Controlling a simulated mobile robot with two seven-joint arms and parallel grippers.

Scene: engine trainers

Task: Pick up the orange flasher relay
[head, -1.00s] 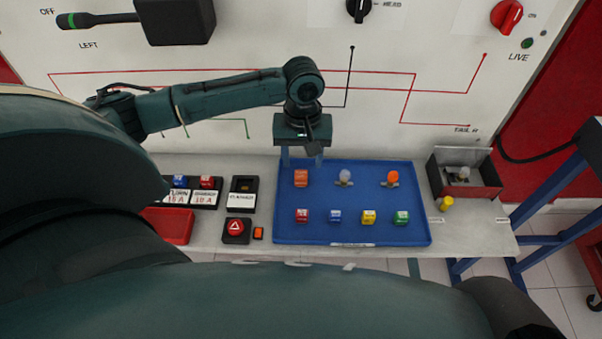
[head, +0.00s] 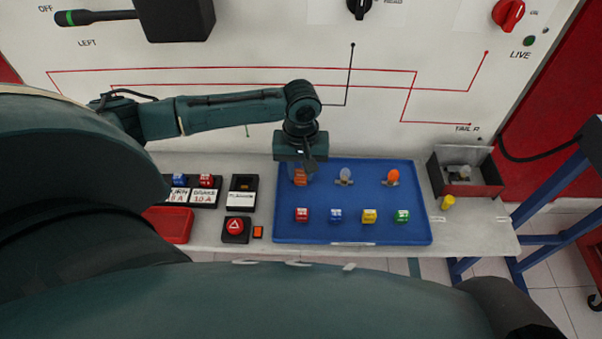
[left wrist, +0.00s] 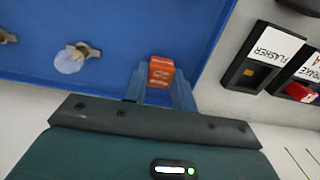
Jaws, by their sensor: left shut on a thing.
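The orange flasher relay (head: 300,177) is a small orange block at the upper left of the blue tray. It also shows in the left wrist view (left wrist: 161,72), between the blue fingers of my left gripper. My left gripper (head: 303,173) points down over the tray's back left part, and its fingers (left wrist: 160,82) are shut on the relay. The relay is at the tray; I cannot tell whether it is clear of the surface. My right gripper does not show.
The blue tray (head: 325,230) also holds a clear bulb (head: 345,175), an orange bulb (head: 393,176) and several coloured fuses. Left of it are the black flasher socket (head: 243,187) and a red push button (head: 236,226). An open box (head: 480,190) stands at the right.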

